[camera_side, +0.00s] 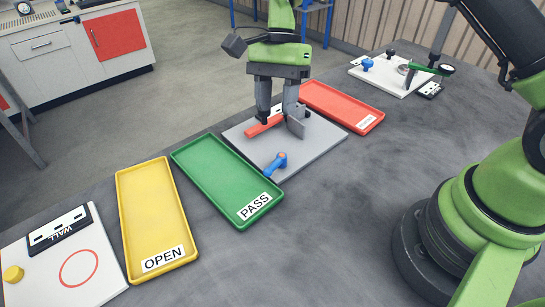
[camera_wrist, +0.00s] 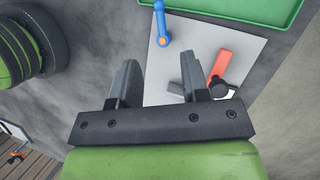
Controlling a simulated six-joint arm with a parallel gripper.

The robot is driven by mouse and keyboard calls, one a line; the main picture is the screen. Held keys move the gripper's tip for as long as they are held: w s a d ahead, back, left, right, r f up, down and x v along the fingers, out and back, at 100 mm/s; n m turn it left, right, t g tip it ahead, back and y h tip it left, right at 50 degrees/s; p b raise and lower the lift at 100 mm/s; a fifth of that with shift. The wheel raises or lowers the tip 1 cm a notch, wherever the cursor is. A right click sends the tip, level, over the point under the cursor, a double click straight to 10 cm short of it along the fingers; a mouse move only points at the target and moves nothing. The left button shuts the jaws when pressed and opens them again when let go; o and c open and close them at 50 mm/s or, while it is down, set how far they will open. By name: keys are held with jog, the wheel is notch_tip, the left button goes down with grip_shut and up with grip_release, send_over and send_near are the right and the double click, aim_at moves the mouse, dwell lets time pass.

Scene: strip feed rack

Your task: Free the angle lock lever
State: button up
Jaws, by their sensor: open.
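A pale grey plate (camera_side: 243,137) lies on the table between the green and red trays. It carries a red lever (camera_side: 258,127) and a blue lever (camera_side: 275,164); no readable marking says which one is the angle lock lever. In the wrist view the red lever (camera_wrist: 222,66) reaches out from a black round hub (camera_wrist: 217,87), and the blue lever (camera_wrist: 161,24) sits at the plate's far left edge. My gripper (camera_side: 281,122) is over the plate, its fingers apart and empty, close to the red lever.
A green PASS tray (camera_side: 250,209) and a yellow OPEN tray (camera_side: 168,258) lie to the left, a red tray (camera_side: 365,123) behind. A white WALL board (camera_side: 101,270) is at lower left. Another white board (camera_side: 378,75) with small fittings stands at the back right. The table's middle right is bare.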

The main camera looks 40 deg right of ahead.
aim_at(273, 164)
jog(key=shift+m, duration=0.3)
jog(key=x, duration=1.1)
jog(key=shift+d+f, duration=0.1)
jog(key=shift+f, duration=0.25)
jog(key=shift+c, duration=0.3)
grip_shut()
